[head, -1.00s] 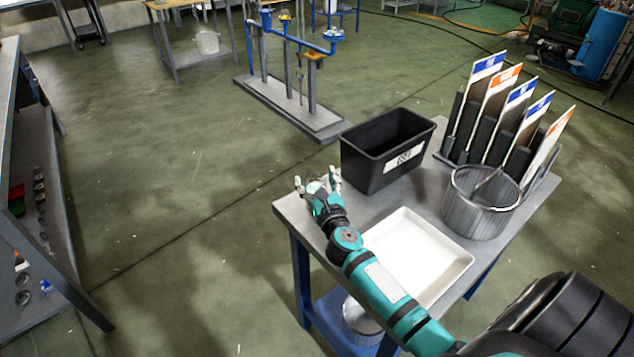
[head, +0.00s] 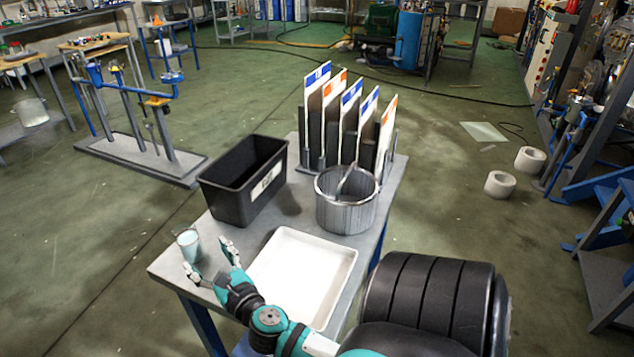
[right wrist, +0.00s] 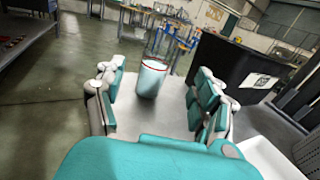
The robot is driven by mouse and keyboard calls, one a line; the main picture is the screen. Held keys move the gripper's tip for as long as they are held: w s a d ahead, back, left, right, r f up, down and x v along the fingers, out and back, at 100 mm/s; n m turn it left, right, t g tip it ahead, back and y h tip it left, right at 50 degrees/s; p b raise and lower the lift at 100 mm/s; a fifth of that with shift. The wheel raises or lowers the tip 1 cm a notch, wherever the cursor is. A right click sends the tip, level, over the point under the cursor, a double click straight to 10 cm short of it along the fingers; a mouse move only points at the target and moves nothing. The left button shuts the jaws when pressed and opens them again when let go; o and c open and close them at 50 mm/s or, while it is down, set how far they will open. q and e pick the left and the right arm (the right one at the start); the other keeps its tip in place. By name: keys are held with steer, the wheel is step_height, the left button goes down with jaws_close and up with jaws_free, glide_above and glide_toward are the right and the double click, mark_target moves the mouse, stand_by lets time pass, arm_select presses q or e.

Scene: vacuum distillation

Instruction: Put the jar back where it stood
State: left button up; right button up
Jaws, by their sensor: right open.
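The jar (head: 189,245) is a small clear glass with pale contents. It stands upright on the grey table near its left corner, left of the black bin. In the right wrist view the jar (right wrist: 151,80) shows a red line near the top of its contents and stands beyond the fingertips, between their lines. My right gripper (head: 211,263) is open and empty, just in front of the jar and apart from it. Its two spread fingers also show in the right wrist view (right wrist: 156,95). My left gripper is not in view.
A black bin (head: 240,200) with a label stands behind the jar. A white tray (head: 335,258) lies right of my gripper. A round metal basket (head: 346,215) and a rack of upright panels (head: 345,120) stand farther right. Open floor lies left of the table.

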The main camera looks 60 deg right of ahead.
steer(key=a+f+n+y, duration=0.3)
steer(key=a+n, duration=0.3)
steer(key=n, duration=0.5)
steer(key=a+f+n+y, duration=0.35)
steer(key=a+n, duration=0.25)
steer(key=n, duration=0.5)
steer(key=s+a+f+n+g, duration=0.1)
steer(key=s+f+n+g, duration=0.4)
steer(key=f, duration=0.9)
steer(key=s+a+f+n+g, duration=0.1)
steer(key=s+f+n+g, duration=0.35)
steer(key=f, duration=1.05)
steer(key=s+d+f+n+g, duration=0.1)
steer(key=s+f, duration=0.4)
steer(key=s, duration=0.5)
steer(key=s+d+f+n+g, duration=0.1)
steer(key=s+f+n+g, duration=0.2)
steer(key=s+f+n, duration=0.3)
steer(key=s+d+f+n+g, duration=0.1)
steer(key=s+f, duration=0.5)
steer(key=s, duration=1)
steer(key=n+g+h, duration=0.1)
steer(key=n, duration=0.1)
steer(key=shift+d+n+g, duration=0.3)
steer(key=shift+n+g, duration=0.05)
